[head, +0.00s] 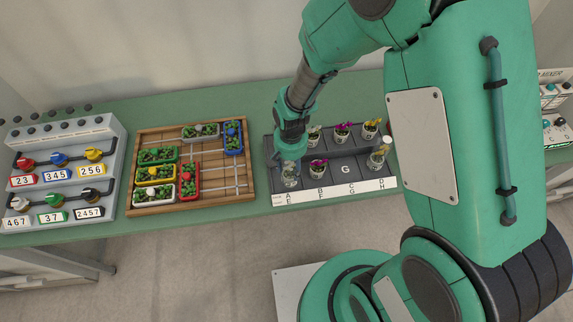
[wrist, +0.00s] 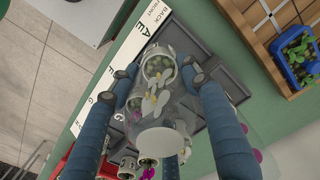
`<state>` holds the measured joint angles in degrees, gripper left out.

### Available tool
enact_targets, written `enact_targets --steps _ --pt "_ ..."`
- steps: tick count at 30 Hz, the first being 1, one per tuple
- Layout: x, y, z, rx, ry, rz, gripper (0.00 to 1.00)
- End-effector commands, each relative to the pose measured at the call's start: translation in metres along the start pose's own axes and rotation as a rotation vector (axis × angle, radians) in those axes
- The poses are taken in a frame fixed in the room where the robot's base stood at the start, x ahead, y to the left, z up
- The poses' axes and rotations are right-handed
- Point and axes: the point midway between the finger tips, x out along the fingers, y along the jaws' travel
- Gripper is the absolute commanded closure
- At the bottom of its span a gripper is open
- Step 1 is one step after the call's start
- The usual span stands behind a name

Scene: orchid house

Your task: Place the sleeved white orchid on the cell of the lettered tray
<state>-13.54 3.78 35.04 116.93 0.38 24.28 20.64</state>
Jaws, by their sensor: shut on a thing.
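My gripper (head: 289,158) is over the left end of the dark lettered tray (head: 390,188). It is shut on the sleeved white orchid (head: 290,180), which shows below the fingers at the front-left cell, near the letter E. In the wrist view, blue fingers flank (wrist: 160,77) its clear sleeve, white flowers (wrist: 152,104) and pale pot (wrist: 158,67). I cannot tell whether the pot touches the tray floor. My gripper and wrist hide the back-left cell in the head view.
Potted orchids with magenta (head: 318,168) and yellow (head: 378,160) flowers stand in the front row; several more fill the back row. A wooden rack with seedling boxes (head: 135,206) is left of the tray. A grey numbered valve panel (head: 112,135) stands farther left.

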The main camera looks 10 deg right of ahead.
Motion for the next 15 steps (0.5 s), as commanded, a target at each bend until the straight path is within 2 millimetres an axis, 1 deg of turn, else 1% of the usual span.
enact_targets --steps 1,3,6,9,15 --pt "0.001 -0.003 -0.009 0.0 0.001 0.0 1.0" --pt "0.002 -0.007 -0.018 0.0 0.001 0.0 1.0" --pt "0.003 -0.01 -0.026 0.0 0.0 0.0 1.0" --pt "0.003 -0.011 -0.031 0.0 0.0 0.0 1.0" --pt "0.003 -0.012 -0.032 0.0 0.0 0.0 0.99"
